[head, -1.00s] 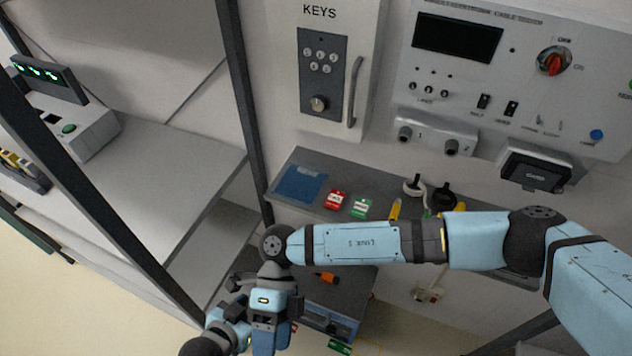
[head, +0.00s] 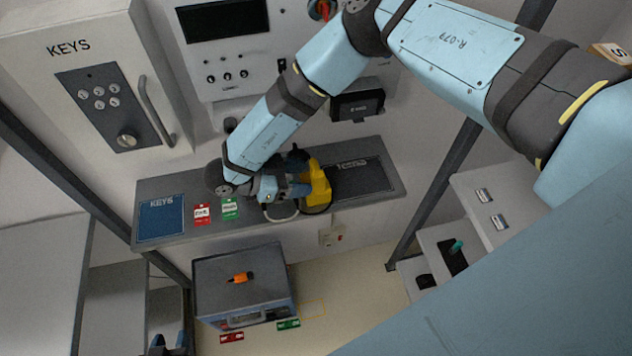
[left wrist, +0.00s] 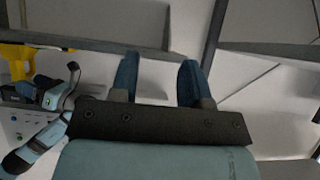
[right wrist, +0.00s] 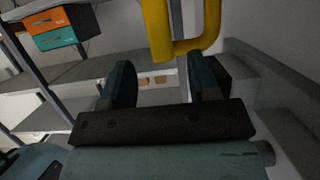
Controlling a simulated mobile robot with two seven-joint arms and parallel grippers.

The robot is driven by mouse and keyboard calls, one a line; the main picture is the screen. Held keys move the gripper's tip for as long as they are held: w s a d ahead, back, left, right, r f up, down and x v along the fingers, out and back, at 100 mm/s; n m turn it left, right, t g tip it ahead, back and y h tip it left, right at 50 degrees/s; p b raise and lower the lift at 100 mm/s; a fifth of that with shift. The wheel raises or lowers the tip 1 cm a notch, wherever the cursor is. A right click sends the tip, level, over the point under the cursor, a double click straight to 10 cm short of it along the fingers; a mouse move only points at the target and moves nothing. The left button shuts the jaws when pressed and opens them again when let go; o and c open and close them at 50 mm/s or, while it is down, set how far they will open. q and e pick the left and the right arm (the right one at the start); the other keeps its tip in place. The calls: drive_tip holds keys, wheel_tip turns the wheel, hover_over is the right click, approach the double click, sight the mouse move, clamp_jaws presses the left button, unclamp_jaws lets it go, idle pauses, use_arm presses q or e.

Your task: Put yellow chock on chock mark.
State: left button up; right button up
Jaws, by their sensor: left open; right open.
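The yellow chock (head: 317,190), with a looped handle, sits on the grey shelf in the head view, partly hidden by my right gripper. My right gripper (head: 303,179) is open at its left side. In the right wrist view the chock's yellow loop (right wrist: 185,48) shows just beyond and between the open fingers (right wrist: 162,78); I see no grip on it.
The shelf (head: 378,193) also holds a blue KEYS mat (head: 161,219), a red tag (head: 202,213) and a green tag (head: 229,208). The grey cart (head: 245,290) below carries an orange item (head: 240,277). Red (head: 232,338) and green (head: 288,324) pieces lie on the floor before it.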

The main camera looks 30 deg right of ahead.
sight(314, 175)
drive_tip(key=shift+s+d+f, duration=0.2)
drive_tip(key=shift+d, duration=0.35)
drive_tip(key=shift+d+p, duration=0.35)
drive_tip(key=shift+p, duration=0.1)
drive_tip(key=x, duration=0.1)
drive_tip(key=p+x, duration=0.1)
drive_tip(key=x, duration=0.1)
drive_tip(key=shift+d+r+p, duration=0.2)
drive_tip(key=shift+d+p, duration=0.1)
drive_tip(key=shift+d, duration=0.15)
drive_tip(key=shift+s+d+f, duration=0.15)
drive_tip(key=shift+d+f, duration=0.1)
drive_tip(key=shift+d, duration=0.15)
drive_tip(key=shift+a, duration=0.1)
drive_tip(key=c, duration=0.3)
clamp_jaws()
